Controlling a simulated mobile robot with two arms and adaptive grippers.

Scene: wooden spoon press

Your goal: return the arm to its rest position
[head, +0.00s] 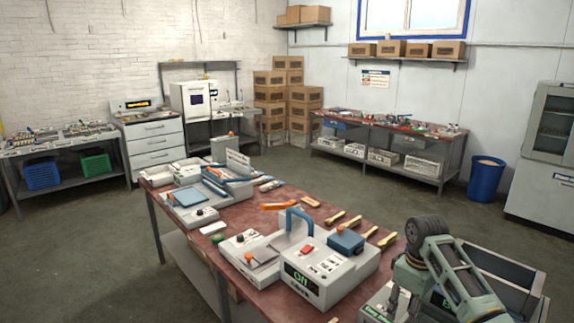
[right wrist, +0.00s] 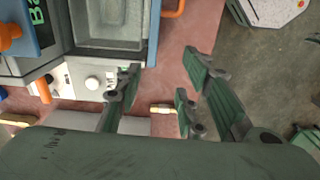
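My right arm comes in at the lower right of the head view, above the near right end of the red-topped workbench (head: 238,236). Its fingers are not clear there. In the right wrist view my right gripper (right wrist: 160,95) has its fingers apart with nothing held between them. Below the fingers are the red bench top (right wrist: 178,68) and a small wooden piece (right wrist: 163,108), which appears to lie on the bench. My left gripper is not in view.
A press machine (head: 330,273) with a blue handle and a green display stands on the bench. Several wooden pieces (head: 353,223) lie behind it. Another machine with a green display (head: 376,312) is near my right arm. A blue bin (head: 486,180) stands on open floor at the back right.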

